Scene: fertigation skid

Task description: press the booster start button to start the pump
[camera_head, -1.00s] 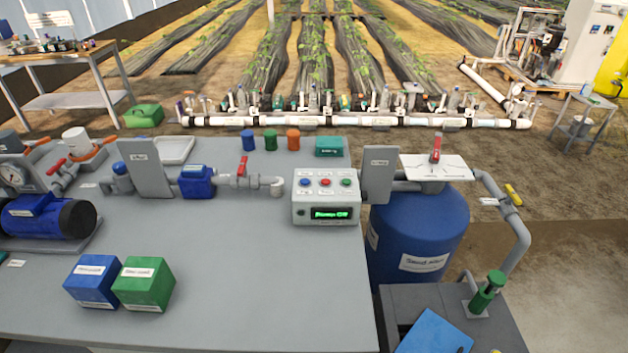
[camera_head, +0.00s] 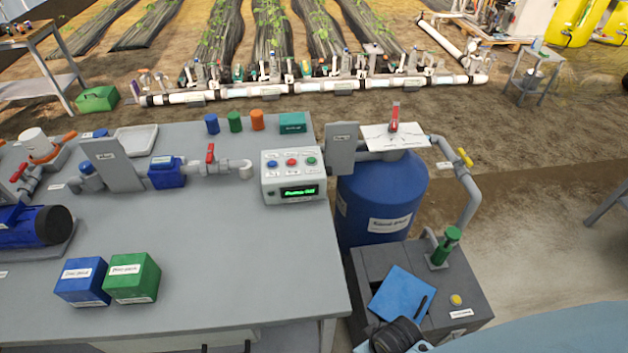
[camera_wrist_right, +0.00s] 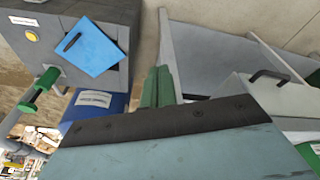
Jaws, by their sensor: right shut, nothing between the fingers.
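The control box (camera_head: 292,177) stands at the right rear of the grey bench, with a blue button (camera_head: 272,164), a red button (camera_head: 292,162) and a green button (camera_head: 311,161). Its green display seems to read "Pump OFF". A yellow button (camera_head: 456,299) sits on the dark grey cabinet (camera_head: 472,280), and also shows in the right wrist view (camera_wrist_right: 31,36). The button labels are too small to read. My right gripper (camera_wrist_right: 157,88) is shut and empty, away from the buttons. My left gripper is out of view.
A blue plate (camera_head: 402,292) with a black handle and a green-handled post (camera_head: 446,246) are on the cabinet. A blue tank (camera_head: 380,200) stands behind it. Blue (camera_head: 82,281) and green (camera_head: 132,277) boxes sit on the bench; its middle is clear.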

